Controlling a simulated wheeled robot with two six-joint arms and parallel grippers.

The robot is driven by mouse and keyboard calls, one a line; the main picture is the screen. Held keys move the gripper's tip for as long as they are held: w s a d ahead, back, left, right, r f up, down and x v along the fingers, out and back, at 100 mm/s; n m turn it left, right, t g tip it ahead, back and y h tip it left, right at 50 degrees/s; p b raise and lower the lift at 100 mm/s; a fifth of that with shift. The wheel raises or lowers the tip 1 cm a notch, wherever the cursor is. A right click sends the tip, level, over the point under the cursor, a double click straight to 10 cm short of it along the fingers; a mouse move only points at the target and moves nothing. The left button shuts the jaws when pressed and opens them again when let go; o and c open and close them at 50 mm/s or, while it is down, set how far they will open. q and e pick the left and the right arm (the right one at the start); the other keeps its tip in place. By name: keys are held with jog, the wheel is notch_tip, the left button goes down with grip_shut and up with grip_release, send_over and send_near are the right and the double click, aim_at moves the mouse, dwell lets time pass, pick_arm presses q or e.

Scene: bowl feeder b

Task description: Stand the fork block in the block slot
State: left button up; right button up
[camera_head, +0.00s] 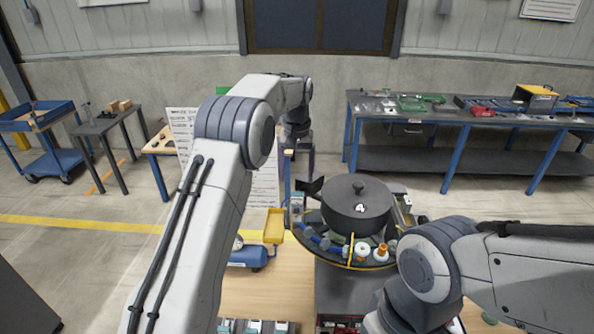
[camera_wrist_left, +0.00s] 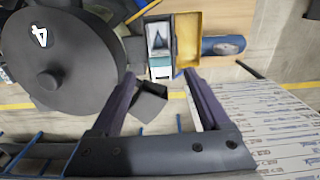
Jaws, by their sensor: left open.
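My left gripper (camera_head: 299,172) is open, pointing down beside the bowl feeder (camera_head: 357,218). In the left wrist view its two fingers (camera_wrist_left: 160,80) stand wide apart. A dark, angular box-like piece (camera_wrist_left: 148,104) shows between and below them, apart from both; it also shows in the head view (camera_head: 309,187) at the bowl's left edge. I cannot tell whether it is the fork block or part of the feeder. A narrow dark holder (camera_wrist_left: 160,45) with a pale insert lies beyond the fingertips; I cannot tell whether it is the block slot. My right gripper is out of view.
The feeder has a large black lid marked 4 (camera_wrist_left: 55,60) and white and orange parts on its rim. A yellow tray (camera_head: 274,226) and a blue cylinder (camera_head: 250,256) are left of it. The wooden tabletop (camera_head: 270,290) has bare room in front.

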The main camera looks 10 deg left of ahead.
aim_at(297, 194)
pick_arm(q)
jog(key=s+d+r+m, duration=0.2)
jog(key=s+d+r, duration=0.1)
jog(key=s+d, duration=0.45)
jog(key=s+d+r+m, duration=0.3)
jog(key=s+d, duration=0.3)
jog(key=s, duration=0.2)
jog(key=s+f+m, duration=0.2)
jog(key=s+f, duration=0.1)
jog(key=s, duration=1)
jog(key=s+a+f+m+h, duration=0.1)
jog(key=s+f, duration=0.3)
jog(key=s, duration=0.8)
jog(key=shift+s+a+m, duration=0.15)
jog(key=shift+s+m, duration=0.25)
jog(key=shift+m, duration=0.5)
